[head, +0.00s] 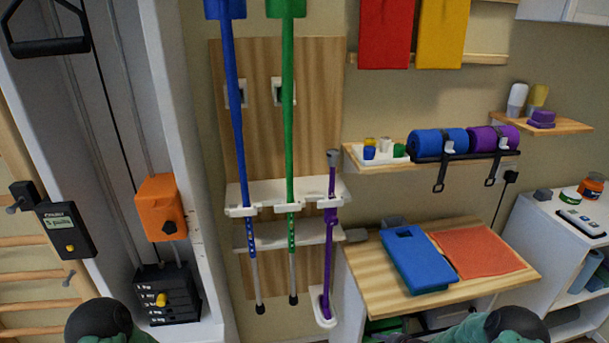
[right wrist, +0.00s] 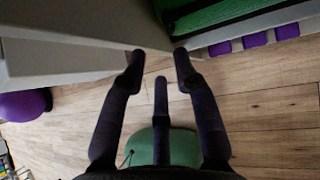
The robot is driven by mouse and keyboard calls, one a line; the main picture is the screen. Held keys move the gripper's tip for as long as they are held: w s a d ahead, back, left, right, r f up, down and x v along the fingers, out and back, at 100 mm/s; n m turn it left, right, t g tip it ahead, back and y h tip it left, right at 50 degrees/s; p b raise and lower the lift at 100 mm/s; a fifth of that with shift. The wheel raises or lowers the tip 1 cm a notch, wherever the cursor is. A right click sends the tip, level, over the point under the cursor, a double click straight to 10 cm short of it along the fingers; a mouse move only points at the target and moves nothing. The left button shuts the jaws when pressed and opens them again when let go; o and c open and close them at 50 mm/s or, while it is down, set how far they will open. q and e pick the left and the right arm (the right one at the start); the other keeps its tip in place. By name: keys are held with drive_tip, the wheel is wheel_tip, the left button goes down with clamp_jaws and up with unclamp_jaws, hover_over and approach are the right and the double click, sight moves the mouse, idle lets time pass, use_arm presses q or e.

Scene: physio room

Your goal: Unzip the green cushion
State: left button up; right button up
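A rounded green object (right wrist: 178,143) shows low in the right wrist view, on or near the wood floor. It is partly hidden behind my fingers, and a thin dark line or loop shows at its left edge. I cannot tell whether it is the green cushion, and no zip can be made out. My right gripper (right wrist: 159,65) has its dark fingers spread with nothing between them, apart from the green object. The head view shows no green cushion and neither gripper. My left gripper is out of sight.
A wooden table (head: 375,290) holds a blue block (head: 417,260) and an orange mat (head: 478,252). Crutches or poles hang on a wall rack (head: 285,192). A weight machine (head: 168,290) stands left. A purple ball (right wrist: 25,105) and grey panel (right wrist: 75,60) flank open floor.

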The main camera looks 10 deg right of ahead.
drive_tip(key=s+a+n+g+p, duration=0.1)
drive_tip(key=s+a+n+g, duration=0.3)
drive_tip(key=s+a+n, duration=0.7)
drive_tip(key=s+a+n+g+p, duration=0.1)
drive_tip(key=s+a+n+g, duration=0.2)
drive_tip(key=s+a+n, duration=0.8)
drive_tip(key=s+r+n, duration=0.1)
drive_tip(key=s+n, duration=0.5)
drive_tip(key=n, duration=0.2)
drive_tip(key=shift+s+n+g+y+p, duration=0.25)
drive_tip(key=shift+n+g+y+p, duration=0.15)
